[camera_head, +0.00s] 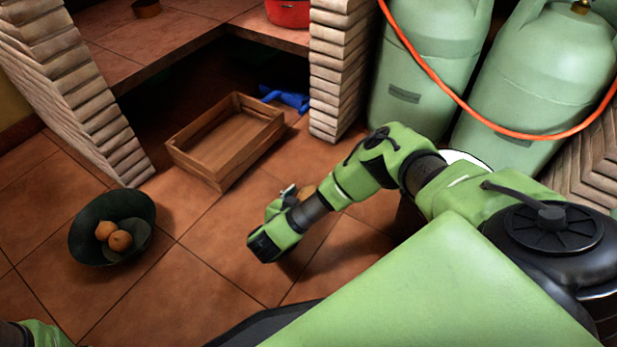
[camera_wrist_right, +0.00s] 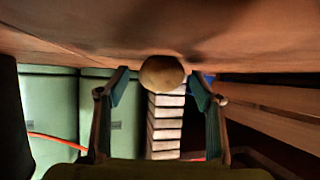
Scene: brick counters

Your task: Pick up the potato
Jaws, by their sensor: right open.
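The potato (camera_wrist_right: 162,74) is a round, light brown thing on the tile floor, central in the right wrist view. In the head view the potato (camera_head: 307,191) shows only in part, behind my right arm. My right gripper (camera_wrist_right: 160,88) is open, with one finger on each side of the potato in the picture; I cannot tell whether they touch it. In the head view my right gripper (camera_head: 292,192) is low over the floor, mostly hidden by its wrist. My left gripper is out of view; only part of its arm shows at the bottom left.
A dark bowl (camera_head: 84,246) with two round brownish items (camera_head: 112,236) stands on the floor at left. A wooden crate (camera_head: 215,175) lies behind the gripper, with a blue object (camera_head: 288,98) beyond. A brick pillar (camera_head: 335,75) and green gas cylinders (camera_head: 425,65) stand behind. Floor between bowl and gripper is clear.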

